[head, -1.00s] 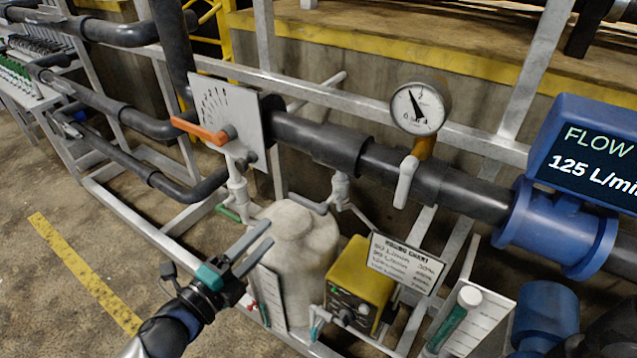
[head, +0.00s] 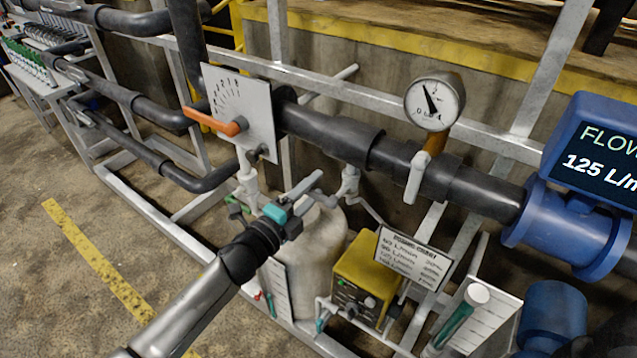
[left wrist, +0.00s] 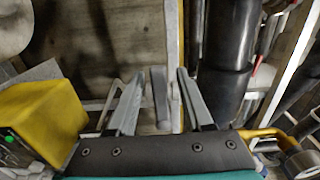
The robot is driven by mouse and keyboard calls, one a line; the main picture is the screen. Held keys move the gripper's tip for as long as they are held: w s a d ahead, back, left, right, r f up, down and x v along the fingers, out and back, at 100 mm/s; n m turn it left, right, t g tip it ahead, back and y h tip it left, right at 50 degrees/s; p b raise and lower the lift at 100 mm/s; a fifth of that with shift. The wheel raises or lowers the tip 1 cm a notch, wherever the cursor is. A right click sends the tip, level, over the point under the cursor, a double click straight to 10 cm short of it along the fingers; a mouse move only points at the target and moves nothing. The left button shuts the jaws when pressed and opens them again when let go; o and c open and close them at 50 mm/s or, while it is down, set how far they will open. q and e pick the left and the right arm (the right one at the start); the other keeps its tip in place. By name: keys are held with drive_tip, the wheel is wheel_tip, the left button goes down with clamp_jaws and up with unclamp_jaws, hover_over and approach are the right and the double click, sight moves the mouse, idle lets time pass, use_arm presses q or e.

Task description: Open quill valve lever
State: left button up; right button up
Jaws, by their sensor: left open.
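My left gripper (head: 312,184) is at the small grey lever (head: 328,201) of a pale valve (head: 349,182) below the large black pipe, above a white tank. In the left wrist view the open gripper (left wrist: 158,78) has its two grey fingers on either side of a grey lever (left wrist: 160,95), with a gap on each side. In the head view the near part of the lever is partly hidden by the fingers. My right gripper is not in view.
An orange lever (head: 214,123) on a marked plate and a white lever (head: 414,178) under the gauge (head: 434,101) are nearby. The white tank (head: 312,250), yellow pump (head: 366,270) and dosing chart (head: 408,258) stand below. A blue flow meter (head: 565,230) is at right.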

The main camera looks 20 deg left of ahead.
use_arm(q)
drive_tip(key=shift+x, duration=1.1)
clamp_jaws()
idle(0.8)
